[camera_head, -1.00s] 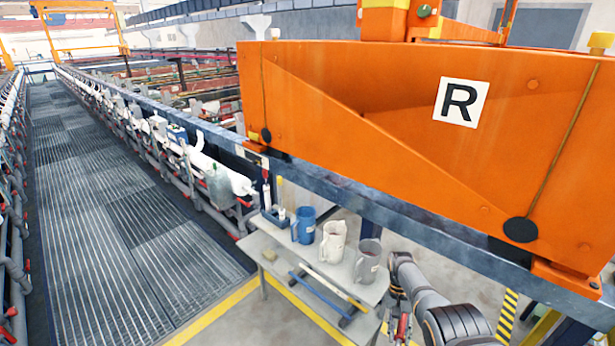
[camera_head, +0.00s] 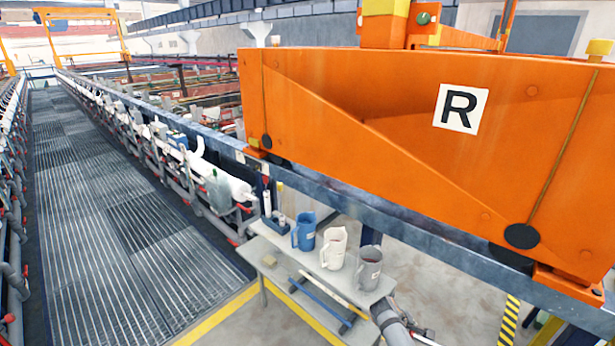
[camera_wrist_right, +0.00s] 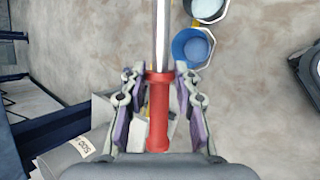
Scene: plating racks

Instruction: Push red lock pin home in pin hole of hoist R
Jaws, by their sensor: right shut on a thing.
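In the right wrist view, the red lock pin (camera_wrist_right: 158,112) has a red grip and a bare metal shank (camera_wrist_right: 162,40) that points up the picture. My right gripper (camera_wrist_right: 160,88) is shut on the red grip, with a finger on each side. In the head view, my right gripper (camera_head: 424,334) is at the bottom edge, right of the grey jug and below the rail; the pin is not clear there. Hoist R (camera_head: 390,140) is the big orange beam with an R label (camera_head: 461,108). I cannot make out its pin hole. My left gripper is not in view.
A small grey table (camera_head: 325,275) holds a blue jug (camera_head: 304,232), a white jug (camera_head: 334,248) and a grey jug (camera_head: 368,268), close left of my right arm. A steel rail (camera_head: 400,228) runs under the hoist. Clear floor lies beyond the table.

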